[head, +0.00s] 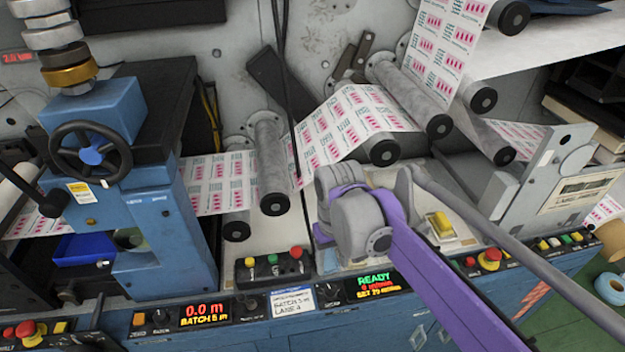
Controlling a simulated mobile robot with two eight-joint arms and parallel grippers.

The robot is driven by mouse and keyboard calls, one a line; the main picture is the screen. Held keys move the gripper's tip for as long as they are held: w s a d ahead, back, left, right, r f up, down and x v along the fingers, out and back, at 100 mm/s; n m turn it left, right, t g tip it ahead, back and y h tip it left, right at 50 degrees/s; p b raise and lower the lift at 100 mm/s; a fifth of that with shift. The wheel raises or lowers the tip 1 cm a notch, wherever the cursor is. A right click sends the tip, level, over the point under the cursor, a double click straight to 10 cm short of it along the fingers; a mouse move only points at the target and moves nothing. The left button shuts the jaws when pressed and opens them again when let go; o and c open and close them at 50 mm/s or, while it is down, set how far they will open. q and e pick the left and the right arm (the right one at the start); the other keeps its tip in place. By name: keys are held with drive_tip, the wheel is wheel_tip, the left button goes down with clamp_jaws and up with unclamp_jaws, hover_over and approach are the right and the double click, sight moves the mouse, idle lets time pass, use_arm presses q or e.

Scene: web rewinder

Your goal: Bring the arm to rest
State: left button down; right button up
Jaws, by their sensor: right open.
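My right arm (425,255), purple and grey, comes in from the lower right and reaches over the machine's front ledge. Its grey end with the right gripper (338,185) is in front of the printed web and above the ledge. The gripper is open, with nothing seen held in it. Its fingers are small and partly hidden by the wrist joint. My left gripper is not in view.
The printed web (345,125) runs over several rollers behind the arm. A blue handwheel unit (150,225) stands at left. Push buttons (273,258) and lit displays (375,283) line the front ledge. A grey rod (510,245) slants down to the right beside the arm.

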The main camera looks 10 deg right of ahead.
drive_tip(key=s+d+f+m+t+p, duration=0.1)
drive_tip(key=s+d+f+t, duration=0.1)
drive_tip(key=s, duration=0.5)
drive_tip(key=s+d+f+t, duration=0.3)
drive_tip(key=s+d+f, duration=0.1)
drive_tip(key=s, duration=0.3)
drive_tip(key=shift+s+d+f+m+p, duration=0.2)
drive_tip(key=shift+d+f+m+p, duration=0.15)
drive_tip(key=shift+d+f+m, duration=0.05)
